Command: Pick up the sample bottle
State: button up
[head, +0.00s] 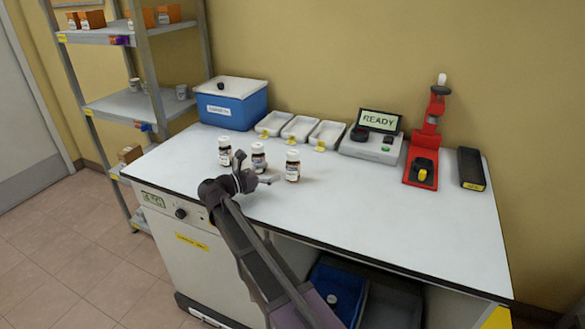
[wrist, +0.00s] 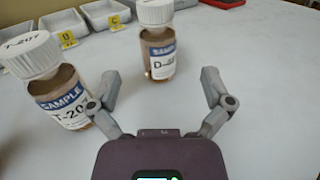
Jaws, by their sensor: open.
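Three white-capped brown sample bottles stand upright on the bench: a left one (head: 224,150), a middle one (head: 258,157) and a right one (head: 292,165). My gripper (head: 254,169) is open and low over the bench, close to the middle bottle. In the wrist view, a bottle whose label starts with "D" (wrist: 158,52) stands ahead, between the lines of the open fingers (wrist: 160,84). A bottle labelled T-207 (wrist: 62,100) stands at the left, partly behind the left finger. I cannot tell surely which head-view bottle each is. The gap between the fingertips looks empty.
Behind the bottles are white trays with yellow tags (head: 299,128) and a blue box (head: 231,105). Further right are a device reading READY (head: 371,141), a red stand (head: 424,160) and a black block (head: 471,169). The bench's front right is clear.

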aim_at(293, 163)
jog(key=shift+x, duration=1.4)
jog(key=shift+w+x, duration=0.2)
jog(key=shift+x, duration=2.35)
jog(key=shift+a+f, duration=0.1)
jog(key=shift+a, duration=0.05)
jog(key=c, duration=1.2)
